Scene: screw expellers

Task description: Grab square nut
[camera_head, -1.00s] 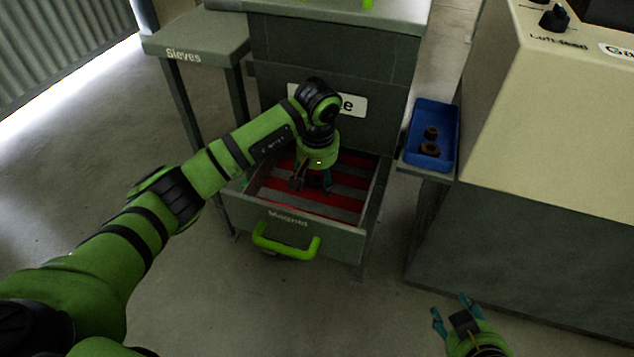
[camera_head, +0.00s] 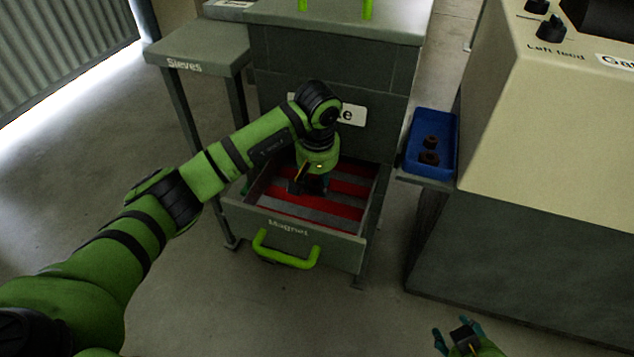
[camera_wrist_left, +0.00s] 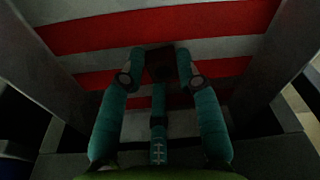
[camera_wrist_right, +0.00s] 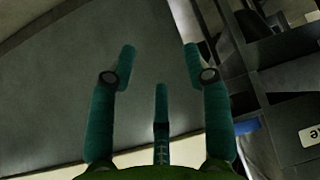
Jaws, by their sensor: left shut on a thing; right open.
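A dark brown square nut (camera_wrist_left: 160,66) sits between the fingertips of my left gripper (camera_wrist_left: 160,54) in the left wrist view. The left gripper is shut on it, low in the open drawer marked Magnet (camera_head: 340,246), over its red and grey striped floor. In the head view my left gripper (camera_head: 311,188) reaches down into the drawer and the nut cannot be made out. Whether the nut touches the floor I cannot tell. My right gripper (camera_head: 451,330) is open and empty at the bottom of the head view; its spread fingers show in the right wrist view (camera_wrist_right: 160,52).
A blue tray (camera_head: 442,121) with two brown nut-like pieces (camera_head: 430,141) stands right of the drawer. A table marked Sieves (camera_head: 200,48) is at the left. A beige machine (camera_head: 530,130) fills the right.

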